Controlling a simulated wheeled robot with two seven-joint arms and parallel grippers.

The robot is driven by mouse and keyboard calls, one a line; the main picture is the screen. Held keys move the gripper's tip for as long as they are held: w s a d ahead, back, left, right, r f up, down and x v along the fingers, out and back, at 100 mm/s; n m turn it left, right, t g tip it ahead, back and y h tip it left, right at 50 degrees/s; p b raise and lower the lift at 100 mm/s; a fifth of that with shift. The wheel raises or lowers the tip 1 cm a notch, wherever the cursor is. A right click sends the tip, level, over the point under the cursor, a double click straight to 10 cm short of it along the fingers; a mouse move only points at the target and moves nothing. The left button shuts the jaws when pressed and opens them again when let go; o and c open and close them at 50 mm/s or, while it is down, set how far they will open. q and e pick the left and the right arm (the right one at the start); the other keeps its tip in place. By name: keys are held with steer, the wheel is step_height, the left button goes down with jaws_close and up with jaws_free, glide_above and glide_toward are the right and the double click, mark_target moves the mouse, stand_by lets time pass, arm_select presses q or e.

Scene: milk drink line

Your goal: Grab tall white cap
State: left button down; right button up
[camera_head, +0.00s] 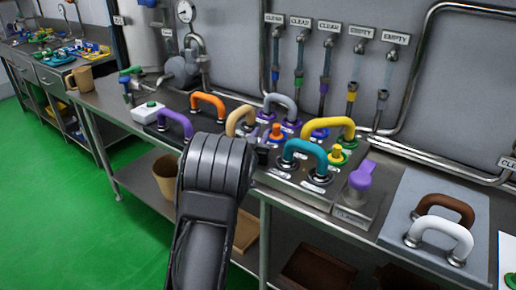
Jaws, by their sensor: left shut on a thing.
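My left arm comes in from the bottom middle and its thick dark wrist hides much of the bench behind it. My left gripper (262,152) is mostly hidden past that wrist, near the tan arched handle (240,119). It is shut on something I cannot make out. I cannot pick out a tall white cap for certain. A white arched pipe piece (443,228) stands on the grey mat (412,192) at the right, in front of a brown arched piece (446,204), apart from the gripper. My right gripper is not in view.
Orange (208,97), purple (176,117), teal (305,149) and yellow (330,122) arched pieces crowd the steel bench. A purple-topped piece (361,178) stands right of them. Labelled taps (328,40) line the back wall. Green floor (75,215) is clear at left.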

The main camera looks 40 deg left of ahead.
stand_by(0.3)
arm_select(q)
step_height(320, 180, up, 10)
stand_by(0.5)
stand_by(0.5)
